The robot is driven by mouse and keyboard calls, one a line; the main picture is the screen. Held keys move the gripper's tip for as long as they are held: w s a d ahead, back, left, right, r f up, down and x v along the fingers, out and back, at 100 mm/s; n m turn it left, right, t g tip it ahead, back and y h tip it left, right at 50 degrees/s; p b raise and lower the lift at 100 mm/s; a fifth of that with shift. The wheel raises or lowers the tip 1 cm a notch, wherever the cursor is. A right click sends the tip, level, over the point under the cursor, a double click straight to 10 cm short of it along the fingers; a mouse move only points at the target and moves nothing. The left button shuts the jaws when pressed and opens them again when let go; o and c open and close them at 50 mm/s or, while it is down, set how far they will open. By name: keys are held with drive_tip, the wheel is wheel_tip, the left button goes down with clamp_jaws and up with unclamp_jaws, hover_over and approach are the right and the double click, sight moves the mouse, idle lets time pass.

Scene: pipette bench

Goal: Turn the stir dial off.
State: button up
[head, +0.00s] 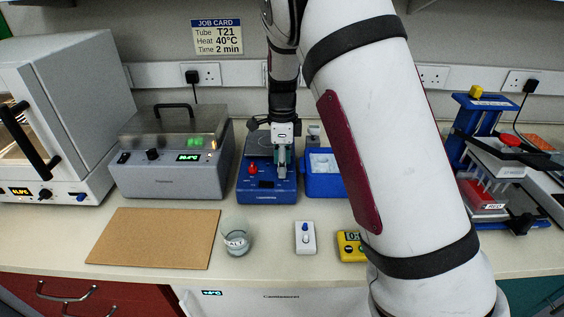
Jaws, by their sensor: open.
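A blue stirrer unit (254,196) with a round grey top plate and a small dark display stands at the middle back of the bench. A red dial (253,169) shows on the left of its upper front. My gripper (283,172) points down over the right part of the unit, just right of the red dial, with its jaws open. It covers the right side of the unit's front, so any dial there is hidden. I cannot tell whether the fingers touch the unit. I cannot read which dial is the stir dial or its setting.
A grey bath (168,180) stands left, a blue tray (323,187) right. A cork mat (150,238), glass beaker (236,238), white box with a blue knob (305,240) and yellow timer (350,248) lie in front. My arm hides much of the bench's right half.

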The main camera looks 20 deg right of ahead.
clamp_jaws()
